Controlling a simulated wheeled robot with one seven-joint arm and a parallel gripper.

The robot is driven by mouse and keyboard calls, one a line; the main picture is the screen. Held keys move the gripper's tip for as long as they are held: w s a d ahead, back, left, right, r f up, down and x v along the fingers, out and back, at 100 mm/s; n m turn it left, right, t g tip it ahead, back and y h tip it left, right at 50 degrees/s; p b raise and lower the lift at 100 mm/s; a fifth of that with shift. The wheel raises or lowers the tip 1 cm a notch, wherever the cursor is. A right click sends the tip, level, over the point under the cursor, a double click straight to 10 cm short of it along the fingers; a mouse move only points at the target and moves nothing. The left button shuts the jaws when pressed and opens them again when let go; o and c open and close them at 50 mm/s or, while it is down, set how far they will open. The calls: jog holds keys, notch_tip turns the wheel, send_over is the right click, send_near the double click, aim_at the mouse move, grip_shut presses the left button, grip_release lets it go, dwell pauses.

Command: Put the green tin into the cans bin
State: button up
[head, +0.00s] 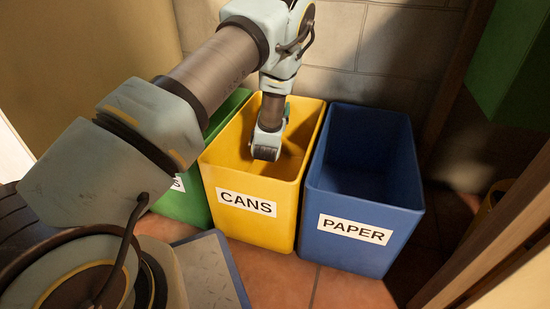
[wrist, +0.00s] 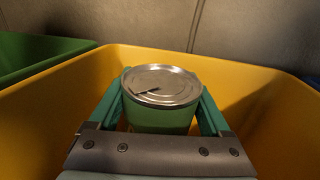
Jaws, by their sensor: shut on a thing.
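The green tin (wrist: 160,92) has a silver lid and sits upright between the two fingers of my gripper (wrist: 165,112) in the wrist view. My gripper is shut on it. The yellow cans bin (head: 243,203), labelled CANS, stands in the middle of the head view. My gripper, in the head view (head: 266,150), reaches down into the mouth of this bin. In the wrist view the yellow walls (wrist: 262,92) rise around the tin and fingers. The tin is hidden in the head view, behind my wrist and gripper. The bin's floor under the tin is not visible.
A blue bin labelled PAPER (head: 360,235) stands close on the right and looks empty. A green bin (head: 185,205) stands on the left, partly behind my arm. A stone wall (head: 365,45) is behind the bins. A wooden frame (head: 490,235) is at the right.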

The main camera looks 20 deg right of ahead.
notch_tip(320, 180, down, 13)
jog(key=b, duration=0.6)
jog(key=shift+f, duration=0.4)
jog(key=shift+f, duration=0.15)
jog(key=o, duration=1.2)
